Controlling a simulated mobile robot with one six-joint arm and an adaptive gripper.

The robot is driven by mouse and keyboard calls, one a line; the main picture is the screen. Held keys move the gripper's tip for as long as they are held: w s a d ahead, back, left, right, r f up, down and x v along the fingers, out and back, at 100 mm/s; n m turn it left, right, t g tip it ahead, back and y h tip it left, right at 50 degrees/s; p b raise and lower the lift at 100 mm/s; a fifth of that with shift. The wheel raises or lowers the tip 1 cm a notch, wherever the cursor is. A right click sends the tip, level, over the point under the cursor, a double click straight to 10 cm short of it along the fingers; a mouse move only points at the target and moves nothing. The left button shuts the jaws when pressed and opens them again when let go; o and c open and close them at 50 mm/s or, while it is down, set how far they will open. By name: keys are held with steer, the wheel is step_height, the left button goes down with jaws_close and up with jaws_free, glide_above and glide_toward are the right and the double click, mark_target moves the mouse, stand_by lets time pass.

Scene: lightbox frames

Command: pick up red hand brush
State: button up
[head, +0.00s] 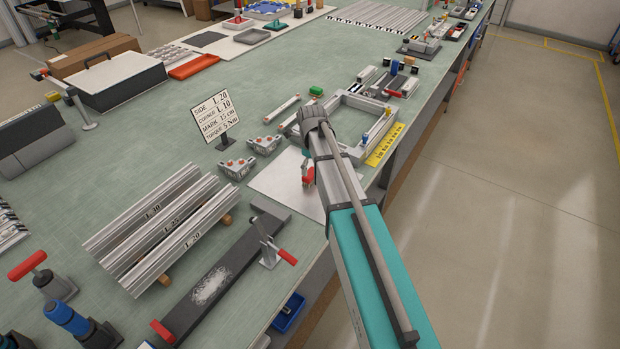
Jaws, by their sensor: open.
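I cannot pick out a red hand brush for certain. A small red item (308,176) shows at the pale sheet (275,184), right beside my arm and partly covered by it. It is too small to tell whether it is the brush. My arm reaches up from the bottom right over the bench edge, and its grey joint is near the square metal frame (349,104). I cannot make out my gripper's fingers; my arm hides the area below that joint.
A dark bar (238,262) with pale debris and a red-handled clamp (270,245) lies at the front. Metal profiles (152,226) rest left of it. A sign (215,118) and corner brackets (264,144) stand behind. Bare green bench (120,145) lies left of the sign.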

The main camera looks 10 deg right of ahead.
mark_target(310, 172)
steer(key=shift+a+f+b, duration=0.15)
steer(key=shift+f+b, duration=2.25)
steer(key=shift+f, duration=0.15)
steer(key=c, duration=0.8)
steer(key=shift+r, duration=0.2)
step_height(310, 172, up, 3)
steer(key=p, duration=0.3)
steer(key=shift+f, duration=0.1)
steer(key=s+a+r+p, duration=0.1)
steer(key=s+r+p, duration=0.2)
steer(key=s, duration=0.1)
steer(key=s+a+r+p, duration=0.1)
steer(key=s+r+p, duration=0.2)
steer(key=s, duration=0.2)
steer(key=s+a+r+p, duration=0.1)
steer(key=s+r+p, duration=0.3)
steer(key=shift+s+a, duration=0.25)
steer(key=shift+a, duration=0.05)
